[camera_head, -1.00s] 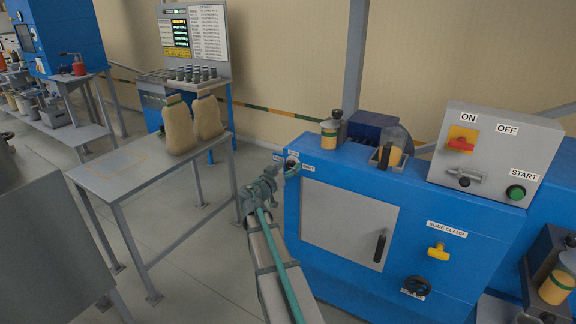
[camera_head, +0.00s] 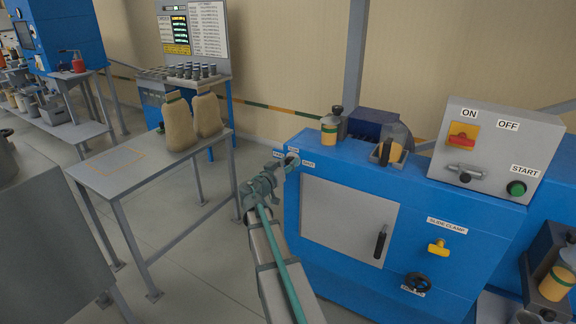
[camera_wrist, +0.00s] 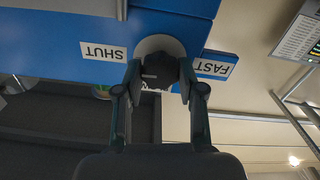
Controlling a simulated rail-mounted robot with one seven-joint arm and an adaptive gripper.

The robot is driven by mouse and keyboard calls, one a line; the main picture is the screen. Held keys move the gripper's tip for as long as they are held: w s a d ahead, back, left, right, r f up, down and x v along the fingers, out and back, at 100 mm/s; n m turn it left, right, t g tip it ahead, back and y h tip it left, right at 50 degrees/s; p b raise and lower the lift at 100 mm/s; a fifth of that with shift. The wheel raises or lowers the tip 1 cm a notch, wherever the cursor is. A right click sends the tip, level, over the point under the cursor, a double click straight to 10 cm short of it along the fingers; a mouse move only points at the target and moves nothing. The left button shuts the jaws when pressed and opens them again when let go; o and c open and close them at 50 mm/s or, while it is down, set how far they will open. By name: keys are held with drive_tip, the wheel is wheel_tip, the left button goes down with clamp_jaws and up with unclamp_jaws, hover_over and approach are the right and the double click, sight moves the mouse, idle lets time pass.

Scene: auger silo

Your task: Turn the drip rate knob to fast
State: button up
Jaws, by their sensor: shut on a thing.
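The drip rate knob (camera_wrist: 160,72) is a small dark knob on a pale round plate, at the corner of the blue machine. In the wrist view it sits between the two fingertips of my gripper (camera_wrist: 160,82), which is shut on it. A SHUT label (camera_wrist: 104,52) is left of the knob and a FAST label (camera_wrist: 215,67) is right of it, both upside down. Which way the knob points cannot be told. In the head view my gripper (camera_head: 290,162) is at the machine's upper left corner and hides the knob.
The blue machine (camera_head: 330,272) has a grey door (camera_head: 345,220), a yellow slide clamp handle (camera_head: 438,247) and a black handwheel (camera_head: 417,280). A grey control box (camera_head: 500,150) stands on top. A grey table (camera_head: 110,172) with two sacks (camera_head: 180,125) stands to the left.

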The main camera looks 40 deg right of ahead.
drive_tip(key=n+b, duration=0.2)
drive_tip(key=b, duration=0.1)
drive_tip(key=shift+f, duration=0.25)
drive_tip(key=n+b, duration=0.3)
drive_tip(key=n, duration=0.2)
drive_tip(key=shift+r+n+b, duration=0.1)
drive_tip(key=shift+n+b, duration=0.2)
drive_tip(key=shift+n, duration=0.1)
drive_tip(key=n, duration=0.4)
drive_tip(key=shift+n+b, duration=0.3)
drive_tip(key=n+p, duration=0.1)
drive_tip(key=n, duration=0.3)
drive_tip(key=shift+r+n, duration=0.1)
drive_tip(key=shift+n, duration=0.2)
drive_tip(key=n+p, duration=0.2)
drive_tip(key=n, duration=0.2)
drive_tip(key=shift+n, duration=0.3)
drive_tip(key=n+p, duration=0.3)
drive_tip(key=n, duration=0.1)
drive_tip(key=shift+n, duration=0.3)
drive_tip(key=n+p, duration=0.4)
drive_tip(key=n, duration=0.1)
drive_tip(key=shift+n+p, duration=1.55)
drive_tip(key=shift+n, duration=0.55)
drive_tip(key=shift+s+f, duration=0.1)
drive_tip(key=shift+f, duration=0.1)
